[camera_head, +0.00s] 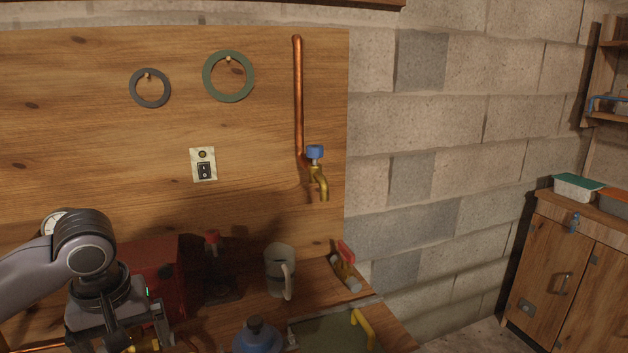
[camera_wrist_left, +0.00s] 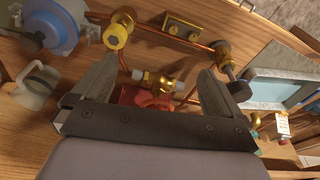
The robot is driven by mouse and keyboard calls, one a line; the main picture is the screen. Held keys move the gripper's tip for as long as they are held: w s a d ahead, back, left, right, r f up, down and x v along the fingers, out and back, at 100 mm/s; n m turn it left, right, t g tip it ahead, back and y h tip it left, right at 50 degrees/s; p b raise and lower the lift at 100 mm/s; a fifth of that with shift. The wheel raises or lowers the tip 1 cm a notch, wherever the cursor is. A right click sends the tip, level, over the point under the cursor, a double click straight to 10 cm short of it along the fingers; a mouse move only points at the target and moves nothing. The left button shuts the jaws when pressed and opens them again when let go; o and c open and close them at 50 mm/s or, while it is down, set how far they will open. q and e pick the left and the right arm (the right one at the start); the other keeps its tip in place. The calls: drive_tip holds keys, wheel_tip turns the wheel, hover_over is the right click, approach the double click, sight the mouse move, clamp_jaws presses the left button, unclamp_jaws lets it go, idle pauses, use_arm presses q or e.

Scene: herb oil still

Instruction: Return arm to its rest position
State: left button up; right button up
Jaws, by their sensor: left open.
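My left arm comes in from the left in the head view, bent over the wooden bench. Its gripper (camera_head: 120,338) points down at the lower left, partly cut off by the bottom edge. In the left wrist view the two fingers (camera_wrist_left: 158,75) are spread apart with nothing clamped between them. Beyond and between them lie copper pipes and a brass valve (camera_wrist_left: 163,85) with a red handle (camera_wrist_left: 145,97). I cannot tell whether the fingers touch these. My right gripper shows in neither view.
A red box (camera_head: 165,280) stands close beside the left gripper. A grey mug (camera_head: 279,268), a blue lidded vessel (camera_head: 257,338) and a red-handled tool (camera_head: 345,258) are further right. A brass tap (camera_head: 318,180) sticks out from the wooden back panel (camera_head: 100,140).

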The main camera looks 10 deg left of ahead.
use_arm(q)
drive_tip(key=s+d+f+m+t+h, duration=0.1)
drive_tip(key=s+d+f+m+h, duration=0.2)
drive_tip(key=d+f, duration=0.4)
drive_tip(key=s+d+f+m+t, duration=0.1)
drive_tip(key=s+d+f+m, duration=0.2)
drive_tip(key=d+f+m, duration=0.25)
drive_tip(key=s+a+f+y, duration=0.25)
drive_tip(key=s+f, duration=0.45)
drive_tip(key=s, duration=0.4)
drive_tip(key=w+d+f+m+t+h, duration=0.1)
drive_tip(key=w+d+f+t+h, duration=0.1)
drive_tip(key=w+f+t, duration=0.4)
drive_tip(key=shift+w+d+f+t+h, duration=0.3)
drive_tip(key=shift+f+t, duration=0.2)
drive_tip(key=shift+f, duration=0.75)
drive_tip(key=shift+s, duration=0.1)
drive_tip(key=shift+c, duration=0.3)
